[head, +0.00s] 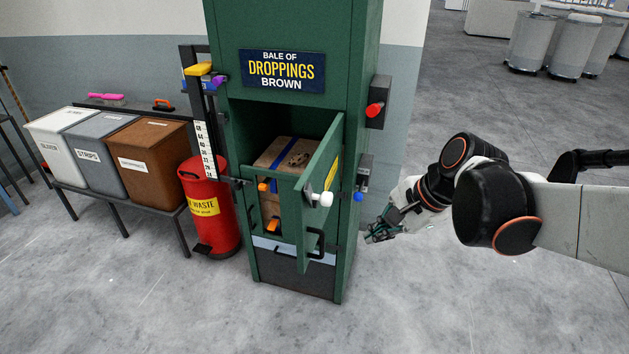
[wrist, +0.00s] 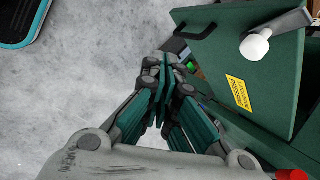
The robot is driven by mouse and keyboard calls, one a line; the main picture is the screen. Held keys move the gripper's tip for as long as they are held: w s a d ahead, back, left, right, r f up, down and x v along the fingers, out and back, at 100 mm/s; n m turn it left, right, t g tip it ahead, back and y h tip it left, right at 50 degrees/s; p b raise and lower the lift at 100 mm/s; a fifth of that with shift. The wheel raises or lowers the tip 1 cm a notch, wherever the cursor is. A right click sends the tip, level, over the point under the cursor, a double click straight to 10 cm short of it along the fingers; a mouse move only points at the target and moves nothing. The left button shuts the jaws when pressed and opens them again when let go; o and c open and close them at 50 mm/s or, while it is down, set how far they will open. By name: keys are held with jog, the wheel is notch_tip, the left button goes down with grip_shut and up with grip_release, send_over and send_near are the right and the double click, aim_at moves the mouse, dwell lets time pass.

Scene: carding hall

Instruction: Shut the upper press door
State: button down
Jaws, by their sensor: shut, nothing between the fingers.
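The green upper press door (head: 322,160) stands open, swung out from the press front. Its outer face, with a yellow label (wrist: 240,93) and a white knob (head: 326,199), is turned toward the right in the head view. The door fills the upper right of the wrist view (wrist: 235,65), where a black handle (wrist: 195,31) shows near its edge. My gripper (head: 379,235) is shut and empty, low and to the right of the door and apart from it. Its closed fingers also show in the wrist view (wrist: 167,72).
The green press (head: 230,45) holds a brown bale (head: 283,152) with a blue strap. A lower dark front (head: 290,275) is below. A red bin (head: 210,225) and a bench with boxes (head: 145,150) stand left. A red knob (head: 374,110) sticks out right.

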jog(key=w+m+y+p, duration=0.1)
jog(key=w+m+y, duration=0.2)
jog(key=w+m, duration=0.25)
jog(key=m+y+b, duration=0.1)
jog(key=m+b, duration=0.2)
send_near(305, 232)
notch_tip(305, 232, down, 3)
jog(key=d, duration=0.2)
jog(key=shift+g, duration=0.4)
jog(key=a, duration=0.1)
jog(key=w+a, duration=0.1)
jog(key=a, duration=0.1)
jog(key=a+b, duration=0.1)
jog(key=shift+w+a, duration=0.4)
